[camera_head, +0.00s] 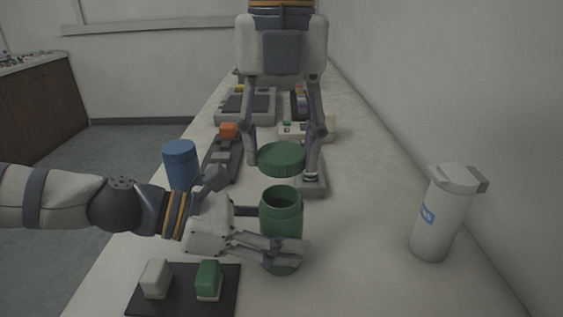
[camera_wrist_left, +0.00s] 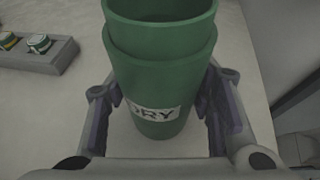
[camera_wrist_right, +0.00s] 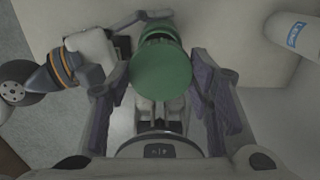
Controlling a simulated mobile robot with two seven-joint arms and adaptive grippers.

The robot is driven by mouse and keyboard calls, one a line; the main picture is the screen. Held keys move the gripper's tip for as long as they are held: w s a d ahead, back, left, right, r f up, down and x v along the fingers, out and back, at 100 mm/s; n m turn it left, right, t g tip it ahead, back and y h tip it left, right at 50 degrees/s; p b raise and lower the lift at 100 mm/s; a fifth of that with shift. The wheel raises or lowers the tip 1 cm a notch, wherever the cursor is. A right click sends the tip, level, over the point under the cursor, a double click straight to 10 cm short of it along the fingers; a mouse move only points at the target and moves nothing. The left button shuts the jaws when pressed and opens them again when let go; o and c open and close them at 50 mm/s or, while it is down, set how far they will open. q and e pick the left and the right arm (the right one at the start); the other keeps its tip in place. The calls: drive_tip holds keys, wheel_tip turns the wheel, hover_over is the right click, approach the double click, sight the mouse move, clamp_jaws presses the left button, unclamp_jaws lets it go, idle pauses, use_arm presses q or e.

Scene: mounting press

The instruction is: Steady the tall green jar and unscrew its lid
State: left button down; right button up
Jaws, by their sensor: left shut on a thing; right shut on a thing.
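The tall green jar (camera_head: 281,214) stands upright on the bench, its open mouth showing in the head view. My left gripper (camera_head: 272,244) is shut around the jar's lower body from the left. In the left wrist view the jar (camera_wrist_left: 160,70) sits between the fingers and bears a label ending in "DRY". The green lid (camera_head: 281,158) is off the jar, held above its mouth with a clear gap. My right gripper (camera_head: 283,160) comes down from above and is shut on the lid; the lid (camera_wrist_right: 162,72) also shows between its fingers in the right wrist view.
A blue jar (camera_head: 180,165) stands behind my left arm. A white canister (camera_head: 440,215) stands at the right. A black mat (camera_head: 183,299) with a white and a green block lies in front. Trays and devices (camera_head: 246,106) fill the bench's far part. The bench between jar and canister is clear.

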use_arm(q)
drive_tip(key=c, duration=0.7)
unclamp_jaws()
drive_tip(key=shift+f, duration=0.1)
drive_tip(key=v, duration=1.2)
